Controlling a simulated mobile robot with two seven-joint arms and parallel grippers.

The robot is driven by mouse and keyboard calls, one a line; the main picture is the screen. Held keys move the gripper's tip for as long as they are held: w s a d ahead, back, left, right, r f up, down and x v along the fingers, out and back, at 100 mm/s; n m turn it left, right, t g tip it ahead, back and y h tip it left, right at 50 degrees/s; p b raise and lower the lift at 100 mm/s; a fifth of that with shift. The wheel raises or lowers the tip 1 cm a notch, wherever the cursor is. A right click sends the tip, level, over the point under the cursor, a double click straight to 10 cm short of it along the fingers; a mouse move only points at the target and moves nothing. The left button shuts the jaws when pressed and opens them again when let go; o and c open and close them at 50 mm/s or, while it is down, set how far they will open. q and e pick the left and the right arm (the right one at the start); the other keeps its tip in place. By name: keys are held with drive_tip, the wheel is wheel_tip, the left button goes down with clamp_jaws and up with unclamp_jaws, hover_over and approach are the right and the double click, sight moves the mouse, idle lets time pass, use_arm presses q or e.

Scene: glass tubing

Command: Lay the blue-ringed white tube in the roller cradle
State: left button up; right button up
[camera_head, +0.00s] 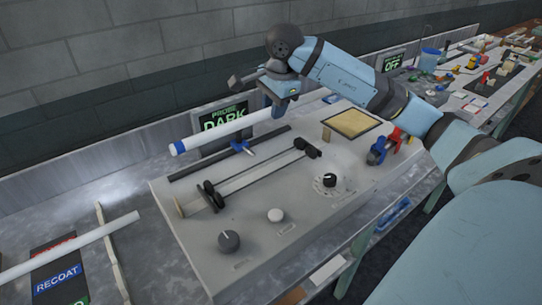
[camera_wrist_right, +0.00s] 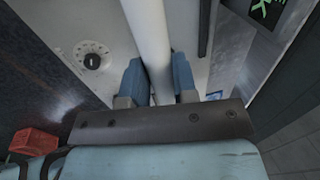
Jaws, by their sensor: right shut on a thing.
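The white tube (camera_head: 222,132) has a blue ring (camera_head: 173,149) at its left end. My right gripper (camera_head: 279,103) is shut on it toward its right part and holds it raised above the back of the grey bench unit. In the right wrist view the tube (camera_wrist_right: 148,35) runs between the two blue fingers (camera_wrist_right: 160,82). The roller cradle, with black rollers (camera_head: 213,196) and thin rails (camera_head: 258,175), lies on the unit's top in front of and below the tube. It looks empty. My left gripper is out of view.
A "DARK" sign (camera_head: 222,118) stands behind the tube. A small blue probe (camera_head: 241,146) sits below it. Knobs (camera_head: 229,241) line the unit's front, with a red and blue clamp (camera_head: 385,147) at right. Another white tube (camera_head: 70,246) lies at left over coloured labels (camera_head: 57,277).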

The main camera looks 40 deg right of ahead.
wheel_tip(320, 180, down, 15)
drive_tip(key=shift+r, duration=0.15)
idle(0.4)
drive_tip(key=o, duration=0.9)
drive_tip(key=shift+o, duration=0.2)
wheel_tip(320, 180, up, 12)
drive_tip(key=s, duration=0.2)
drive_tip(key=shift+s+a, duration=0.15)
idle(0.3)
